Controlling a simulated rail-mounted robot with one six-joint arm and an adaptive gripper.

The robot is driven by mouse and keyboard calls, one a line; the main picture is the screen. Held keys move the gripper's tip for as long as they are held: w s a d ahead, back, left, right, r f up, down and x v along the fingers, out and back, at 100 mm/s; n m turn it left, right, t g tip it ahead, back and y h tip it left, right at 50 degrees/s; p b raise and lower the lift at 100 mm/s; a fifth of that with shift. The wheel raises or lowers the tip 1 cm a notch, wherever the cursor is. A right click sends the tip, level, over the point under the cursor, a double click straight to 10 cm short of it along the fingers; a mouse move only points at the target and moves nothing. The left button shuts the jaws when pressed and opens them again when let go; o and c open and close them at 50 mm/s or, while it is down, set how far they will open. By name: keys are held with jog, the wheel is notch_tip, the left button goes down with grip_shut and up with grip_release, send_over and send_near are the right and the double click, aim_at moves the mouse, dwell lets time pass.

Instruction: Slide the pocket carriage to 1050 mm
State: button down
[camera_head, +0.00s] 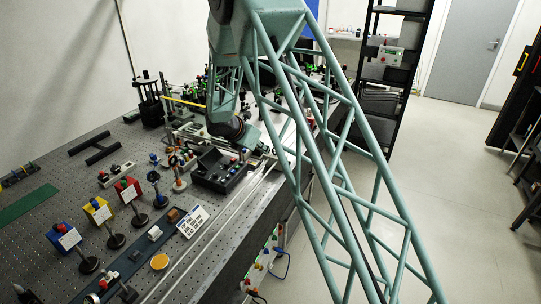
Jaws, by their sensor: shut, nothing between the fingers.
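I cannot pick out the pocket carriage with certainty. A pale linear rail (228,215) runs along the right edge of the perforated bench (35,235), towards the back. My fingers are not discernible; the wrist and the arm's lattice cover that area. No scale reading is legible.
A dark strip (125,266) carries small blocks. A white labelled card (192,222) and an orange disc (160,261) lie near the rail. The floor (450,190) at right is clear.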

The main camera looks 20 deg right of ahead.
jog(key=w+d+p, duration=0.5)
jog(key=w+d, duration=0.9)
jog(key=w, duration=0.1)
jog(key=shift+w+d, duration=0.3)
jog(key=shift+d, duration=0.05)
jog(key=shift+f, duration=0.1)
jog(key=s+a+f+b+v, duration=0.1)
jog(key=v, duration=1.2)
jog(key=shift+a+f, duration=0.25)
jog(key=shift+f, duration=0.15)
jog(key=shift+s+d, duration=0.1)
